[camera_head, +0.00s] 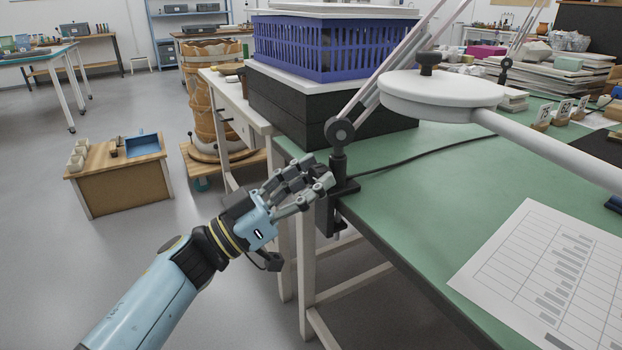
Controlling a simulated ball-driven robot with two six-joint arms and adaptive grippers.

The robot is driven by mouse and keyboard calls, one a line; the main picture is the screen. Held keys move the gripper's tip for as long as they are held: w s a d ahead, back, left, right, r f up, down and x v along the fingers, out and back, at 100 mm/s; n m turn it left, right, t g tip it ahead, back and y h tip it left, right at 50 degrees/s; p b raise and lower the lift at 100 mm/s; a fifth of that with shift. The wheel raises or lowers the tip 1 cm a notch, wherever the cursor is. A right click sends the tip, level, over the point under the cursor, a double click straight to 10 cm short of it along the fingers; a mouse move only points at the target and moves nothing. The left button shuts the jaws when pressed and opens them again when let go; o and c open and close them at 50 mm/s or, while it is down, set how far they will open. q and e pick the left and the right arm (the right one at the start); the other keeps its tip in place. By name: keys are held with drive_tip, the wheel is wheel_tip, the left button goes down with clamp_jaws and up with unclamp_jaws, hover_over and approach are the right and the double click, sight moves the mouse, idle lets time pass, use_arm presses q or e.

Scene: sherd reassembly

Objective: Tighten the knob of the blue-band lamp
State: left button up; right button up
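A lamp's black clamp post (338,168) stands at the green table's near left edge, with a round black pivot knob (340,131) above it. Pale lamp arms (385,75) rise from it to the upper right. A white round head (440,92) with a black knob (427,62) on top and a thick white bar hangs over the table. No blue band is visible on these parts, so I cannot tell which lamp is the blue-band one. My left gripper (318,172) is open, its fingertips close beside the clamp post; contact is unclear. My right gripper is out of view.
A blue crate (318,48) on a black block (300,108) stands behind the clamp. A black cable (430,152) crosses the green tabletop (400,215). A printed sheet (545,270) lies at the near right. Open floor is left of the table.

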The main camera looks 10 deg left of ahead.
use_arm(q)
clamp_jaws()
drive_tip(key=m+g+h, duration=0.1)
drive_tip(key=m+g, duration=0.1)
drive_tip(key=m, duration=0.2)
drive_tip(key=shift+w+m, duration=0.1)
drive_tip(key=shift+m, duration=0.3)
drive_tip(key=m+g, duration=0.2)
drive_tip(key=m, duration=0.1)
drive_tip(key=shift+m+h, duration=0.3)
drive_tip(key=shift+h, duration=0.1)
drive_tip(key=o, duration=0.6)
unclamp_jaws()
drive_tip(key=shift+a, duration=0.1)
drive_tip(key=v, duration=1.2)
